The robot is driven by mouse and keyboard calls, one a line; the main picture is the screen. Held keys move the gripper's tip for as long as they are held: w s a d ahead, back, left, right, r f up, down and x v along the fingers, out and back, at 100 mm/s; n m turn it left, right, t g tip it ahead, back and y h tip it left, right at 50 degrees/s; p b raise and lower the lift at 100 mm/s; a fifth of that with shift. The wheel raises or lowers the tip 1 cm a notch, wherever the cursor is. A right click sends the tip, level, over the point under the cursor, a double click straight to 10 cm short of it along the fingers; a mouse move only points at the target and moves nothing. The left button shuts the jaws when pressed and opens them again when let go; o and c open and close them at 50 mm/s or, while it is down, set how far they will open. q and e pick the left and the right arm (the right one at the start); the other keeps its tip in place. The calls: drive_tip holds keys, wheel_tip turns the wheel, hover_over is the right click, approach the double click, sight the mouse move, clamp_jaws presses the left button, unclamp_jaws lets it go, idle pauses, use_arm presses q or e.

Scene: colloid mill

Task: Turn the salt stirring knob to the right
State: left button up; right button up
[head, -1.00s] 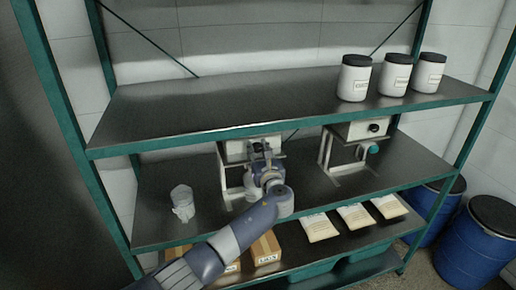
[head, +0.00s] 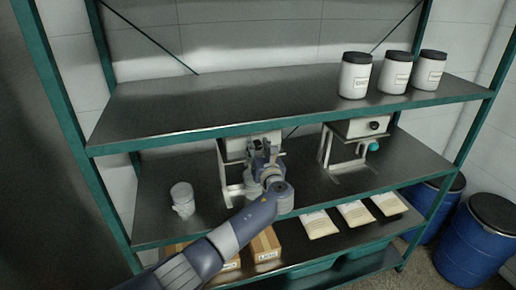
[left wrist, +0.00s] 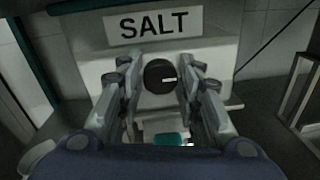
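The salt machine (head: 236,152) stands on the middle shelf, and its white panel with a SALT label (left wrist: 155,24) fills the upper left wrist view. The round black stirring knob (left wrist: 160,76) sits on that panel, its white mark pointing right. My left gripper (head: 262,150) is in front of the machine and hides the knob in the head view. In the left wrist view its fingers are apart, one on each side of the knob, with visible gaps. Contact cannot be seen. A teal part (left wrist: 168,139) shows below the knob. My right gripper is not in view.
A second machine (head: 352,130) with a black knob and a teal knob stands to the right. A pale cup (head: 182,198) stands left. White jars (head: 355,76) are on the upper shelf (head: 230,105). Packets (head: 318,224) and boxes (head: 265,246) lie below; blue barrels (head: 472,245) stand right.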

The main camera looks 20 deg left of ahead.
use_arm(q)
drive_tip(key=shift+o, duration=0.6)
drive_tip(key=v, duration=1.2)
